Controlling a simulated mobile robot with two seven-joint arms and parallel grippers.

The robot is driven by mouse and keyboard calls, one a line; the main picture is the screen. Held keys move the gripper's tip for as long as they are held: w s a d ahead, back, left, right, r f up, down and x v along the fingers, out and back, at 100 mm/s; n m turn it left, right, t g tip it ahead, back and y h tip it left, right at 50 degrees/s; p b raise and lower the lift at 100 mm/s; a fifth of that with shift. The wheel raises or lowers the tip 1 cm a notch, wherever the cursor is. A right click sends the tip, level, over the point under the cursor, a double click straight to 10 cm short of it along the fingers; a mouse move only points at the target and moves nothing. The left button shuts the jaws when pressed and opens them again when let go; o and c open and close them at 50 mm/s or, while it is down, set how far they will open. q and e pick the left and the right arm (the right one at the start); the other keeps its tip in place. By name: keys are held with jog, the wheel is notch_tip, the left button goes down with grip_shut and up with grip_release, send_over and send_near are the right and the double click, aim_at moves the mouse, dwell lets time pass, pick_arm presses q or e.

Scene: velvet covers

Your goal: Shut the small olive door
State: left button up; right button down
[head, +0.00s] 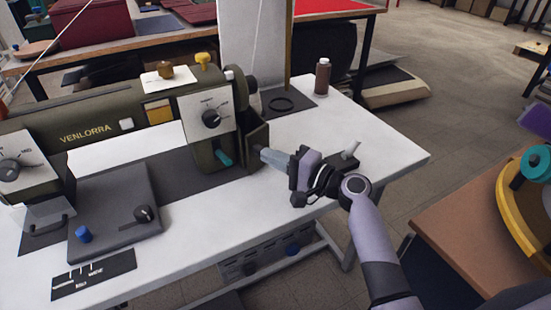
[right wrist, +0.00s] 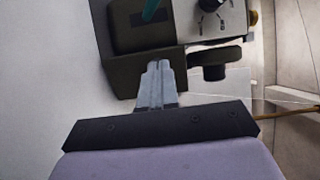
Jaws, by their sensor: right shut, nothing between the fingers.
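In the right wrist view the door (right wrist: 125,75) is a dark panel below the machine's opening. My right gripper (head: 266,154) is shut and empty, with its tips at the door's right side. In the right wrist view its fingertips (right wrist: 158,66) overlap the door; I cannot tell whether they touch. A teal part (head: 224,157) shows inside the opening. My left gripper is not in view.
A dial (head: 211,118) sits on the pale front plate beside the opening. The table's right end is clear.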

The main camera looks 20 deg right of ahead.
jog(key=shift+w+a+f+b, duration=0.15)
jog(key=shift+a+b, duration=0.1)
jog(key=shift+a, duration=0.3)
jog(key=shift+w+a+r+b, duration=0.1)
jog(key=shift+a+b, duration=0.1)
jog(key=shift+a, duration=0.3)
jog(key=shift+w+a, duration=0.2)
jog(key=shift+a, duration=0.2)
jog(key=shift+a, duration=0.2)
